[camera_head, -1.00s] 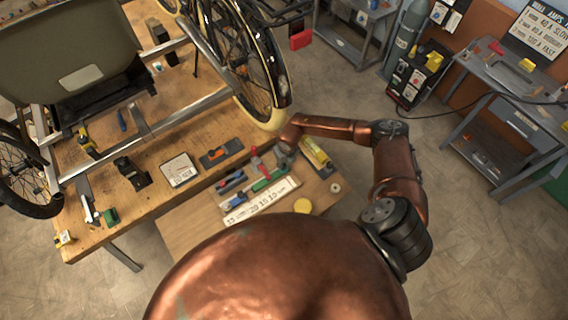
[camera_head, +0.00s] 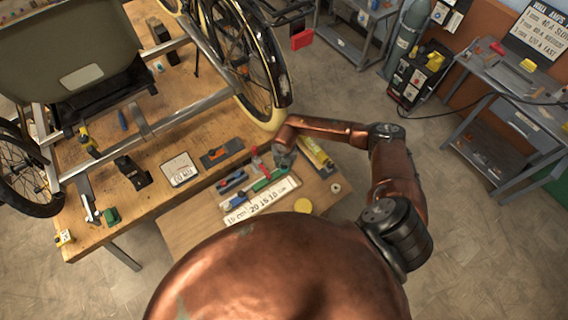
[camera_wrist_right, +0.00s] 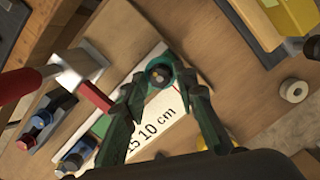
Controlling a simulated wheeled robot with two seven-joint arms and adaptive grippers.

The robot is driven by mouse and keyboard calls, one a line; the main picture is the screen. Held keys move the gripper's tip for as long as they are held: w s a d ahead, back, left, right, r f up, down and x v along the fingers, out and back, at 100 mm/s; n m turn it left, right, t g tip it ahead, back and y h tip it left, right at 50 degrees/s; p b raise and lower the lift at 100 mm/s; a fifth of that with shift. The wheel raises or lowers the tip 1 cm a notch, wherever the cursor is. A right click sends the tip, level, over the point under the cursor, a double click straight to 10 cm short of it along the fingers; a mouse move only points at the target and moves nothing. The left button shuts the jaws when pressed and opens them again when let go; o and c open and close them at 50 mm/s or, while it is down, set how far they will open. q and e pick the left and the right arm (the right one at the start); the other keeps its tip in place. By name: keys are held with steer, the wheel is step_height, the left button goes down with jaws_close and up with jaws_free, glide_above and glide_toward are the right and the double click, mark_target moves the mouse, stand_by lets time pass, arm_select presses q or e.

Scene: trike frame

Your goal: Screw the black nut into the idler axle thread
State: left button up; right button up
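My right gripper (camera_head: 283,160) is over the small front table, low above the tools. In the right wrist view its two dark fingers (camera_wrist_right: 162,88) are spread apart. A small round black piece with a dark teal rim (camera_wrist_right: 160,74), which looks like the black nut, shows between the fingertips, above the white ruler sheet in the picture. I cannot tell whether the fingers touch it. The trike frame (camera_head: 195,108) stands on the workbench at the left. I cannot make out the idler axle thread. My left gripper is not in view.
Around the gripper lie a white ruler sheet (camera_head: 262,201), a red-handled tool (camera_wrist_right: 22,84), blue-ended tools (camera_wrist_right: 75,155), a yellow item (camera_head: 315,152) and a white ring (camera_wrist_right: 294,90). The workbench (camera_head: 150,200) adjoins the table. Open floor lies to the right.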

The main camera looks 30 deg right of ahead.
steer(key=n, duration=0.5)
steer(key=shift+d+y, duration=0.15)
steer(key=shift+y, duration=0.25)
steer(key=n+y, duration=0.1)
steer(key=n, duration=0.6)
steer(key=shift+c, duration=0.5)
steer(key=c, duration=0.5)
steer(key=m, duration=0.6)
steer(key=shift+h, duration=0.4)
steer(key=m+h, duration=0.1)
steer(key=m, duration=0.5)
steer(key=o, duration=0.6)
